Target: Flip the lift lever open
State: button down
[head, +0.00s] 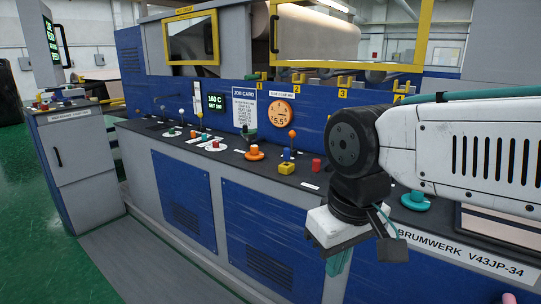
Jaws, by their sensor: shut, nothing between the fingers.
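Several small levers stand on the dark console ledge, and their labels are too small to read, so I cannot tell which is the lift lever. My arm hides part of the console's right side.
An orange dial (281,113) and a job card (244,107) are on the blue panel behind. A grey cabinet (79,150) stands left. The green floor (80,240) is open.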

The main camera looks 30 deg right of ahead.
aim_at(316, 167)
jog(key=u, duration=0.1)
jog(key=i, duration=0.7)
jog(key=z, duration=0.55)
jog(key=i, duration=0.65)
jog(key=z, duration=0.55)
